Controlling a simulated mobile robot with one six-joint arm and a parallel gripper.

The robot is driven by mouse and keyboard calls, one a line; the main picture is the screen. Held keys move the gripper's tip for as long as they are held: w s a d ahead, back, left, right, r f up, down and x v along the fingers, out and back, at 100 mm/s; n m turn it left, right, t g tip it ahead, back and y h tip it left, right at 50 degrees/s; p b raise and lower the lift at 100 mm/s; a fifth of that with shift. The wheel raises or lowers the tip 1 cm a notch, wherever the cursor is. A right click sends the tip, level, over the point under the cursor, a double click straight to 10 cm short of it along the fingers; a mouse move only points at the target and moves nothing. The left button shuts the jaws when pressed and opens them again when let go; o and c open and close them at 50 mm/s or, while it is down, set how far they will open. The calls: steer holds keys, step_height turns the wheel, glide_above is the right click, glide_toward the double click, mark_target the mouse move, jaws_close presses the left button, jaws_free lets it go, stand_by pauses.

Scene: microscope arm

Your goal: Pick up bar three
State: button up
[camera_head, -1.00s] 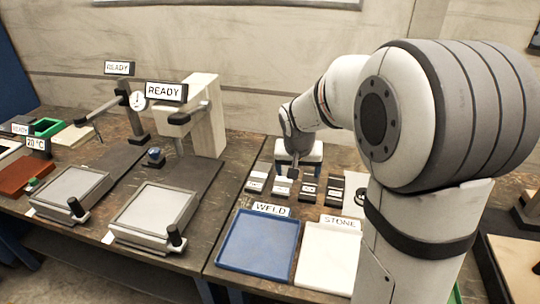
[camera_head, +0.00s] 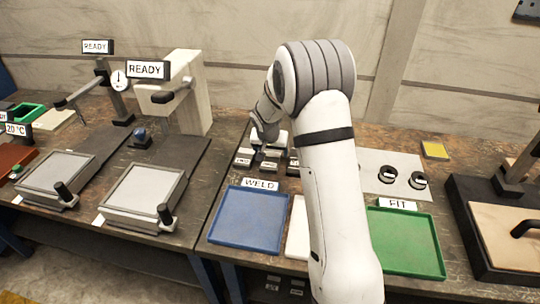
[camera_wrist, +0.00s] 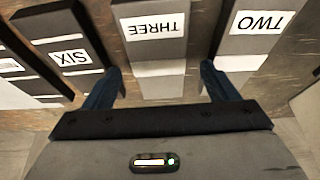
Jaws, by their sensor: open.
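Bar three (camera_wrist: 150,75) is a grey block with a white label reading THREE, upside down in the wrist view. My gripper (camera_wrist: 160,85) is open. Its two dark fingers are on either side of the bar's near end, with gaps to it. Bar two (camera_wrist: 245,45), light grey, is beyond the right finger, and bar six (camera_wrist: 65,45), dark with a white label, is beyond the left finger. In the head view the bars stand in a row beneath my gripper (camera_head: 262,146); the arm hides part of the row and I cannot read the labels there.
A blue WELD tray (camera_head: 247,222), a mostly hidden white tray (camera_head: 298,228) and a green FIT tray (camera_head: 405,242) lie along the bench's front. Two black rings (camera_head: 387,174) lie on a pale sheet right of my arm. Two READY stations (camera_head: 148,70) stand at left.

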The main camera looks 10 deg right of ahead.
steer(key=shift+x, duration=0.75)
steer(key=shift+c, duration=0.2)
jaws_close()
steer(key=shift+w+r, duration=0.1)
steer(key=shift+w, duration=0.05)
